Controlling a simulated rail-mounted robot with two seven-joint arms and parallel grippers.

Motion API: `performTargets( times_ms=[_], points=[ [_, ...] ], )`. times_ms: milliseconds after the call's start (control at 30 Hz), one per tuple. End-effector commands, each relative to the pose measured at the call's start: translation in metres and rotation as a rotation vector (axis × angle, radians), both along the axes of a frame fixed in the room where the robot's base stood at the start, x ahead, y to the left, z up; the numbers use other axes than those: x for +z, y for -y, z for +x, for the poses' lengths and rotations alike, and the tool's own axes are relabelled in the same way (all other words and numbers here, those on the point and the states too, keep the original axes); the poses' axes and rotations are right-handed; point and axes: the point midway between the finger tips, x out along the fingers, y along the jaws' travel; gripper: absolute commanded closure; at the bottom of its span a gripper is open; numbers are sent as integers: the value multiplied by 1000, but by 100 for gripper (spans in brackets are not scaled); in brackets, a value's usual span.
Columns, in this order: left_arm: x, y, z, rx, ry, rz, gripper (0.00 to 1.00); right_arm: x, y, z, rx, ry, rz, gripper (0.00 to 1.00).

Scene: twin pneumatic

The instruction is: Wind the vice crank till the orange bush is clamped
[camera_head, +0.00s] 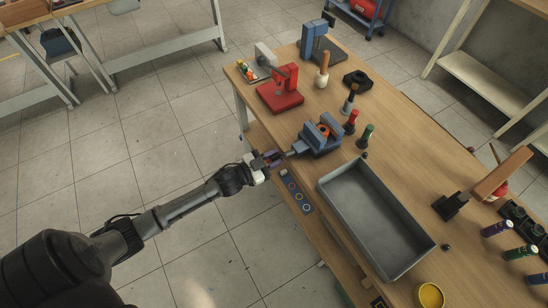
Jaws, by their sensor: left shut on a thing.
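The blue-grey vice (318,140) stands near the front edge of the wooden workbench. The orange bush (323,130) sits between its jaws; I cannot tell whether the jaws press on it. The vice's screw and crank (292,152) point toward the left, over the bench edge. My left gripper (272,158) reaches in from the left and is shut on the crank at its outer end. The fingers hide much of the crank handle. My right gripper is not in view.
A grey tray (418,236) lies right of the vice. Red-topped and green-topped tools (367,133) stand close behind it. A red press (280,95) stands farther back.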

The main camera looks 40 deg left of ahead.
Motion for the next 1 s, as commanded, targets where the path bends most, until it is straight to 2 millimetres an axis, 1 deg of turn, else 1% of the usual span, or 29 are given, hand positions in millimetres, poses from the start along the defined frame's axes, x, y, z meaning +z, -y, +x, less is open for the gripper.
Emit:
performTargets(
  times_ms=[33, 100, 133, 267, 400, 600, 733, 967, 1000],
  points=[
    [1, -1, 0, 2, 1, 0, 91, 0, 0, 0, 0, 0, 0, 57],
    [1, -1, 1, 1, 2, -1, 98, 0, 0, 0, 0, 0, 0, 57],
    [2, -1, 1, 1, 2, -1, 99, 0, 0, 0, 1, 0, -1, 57],
    [5, -3, 1, 2, 13, 30, 99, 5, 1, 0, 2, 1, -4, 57],
    [13, -7, 3, 4, 58, 174, 100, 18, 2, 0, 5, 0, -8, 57],
    [19, -11, 5, 2, 116, 349, 100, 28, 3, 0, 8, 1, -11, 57],
    [20, -11, 5, 2, 131, 387, 100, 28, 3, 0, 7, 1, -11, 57],
    [21, -11, 5, 1, 135, 384, 100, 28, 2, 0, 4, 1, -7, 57],
    [21, -11, 6, 1, 135, 383, 74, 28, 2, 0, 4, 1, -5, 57]
  ],
)
